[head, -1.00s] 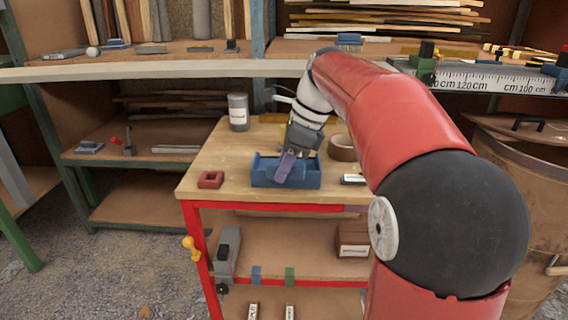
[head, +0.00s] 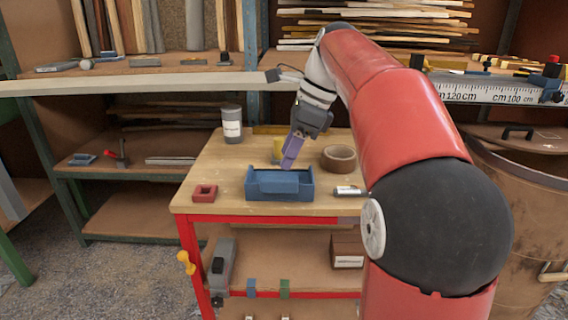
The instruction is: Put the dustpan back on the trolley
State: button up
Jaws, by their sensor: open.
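The blue dustpan (head: 280,186) appears as a low, walled blue piece lying flat on the wooden top of the red-framed trolley (head: 226,172), near its front edge. My gripper (head: 288,166), with purple fingers, points down just above the dustpan's back edge. It is open with nothing held. The fingers overlap the dustpan's rear edge in the picture, and I cannot tell whether they touch it. No part of the dustpan's handle can be made out from here.
On the trolley top are a red square piece (head: 205,193), a grey can (head: 232,124), a brown tape roll (head: 338,158) and a white-labelled item (head: 349,191). A brown box (head: 347,250) sits on the lower shelf. A large bin (head: 520,190) stands right; shelving fills the back.

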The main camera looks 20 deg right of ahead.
jog(key=shift+d+r, duration=0.1)
jog(key=shift+r, duration=0.15)
jog(key=shift+s+f+n, duration=0.1)
jog(key=shift+s+n, duration=0.2)
jog(key=shift+s, duration=0.1)
jog(key=s+a+f+n+t+h, duration=0.2)
jog(key=s+f+n+t+h, duration=0.2)
jog(key=s+f+n, duration=1.3)
jog(key=s+n, duration=0.3)
jog(key=n, duration=0.1)
jog(key=shift+s+a, duration=0.35)
jog(key=shift+s, duration=0.05)
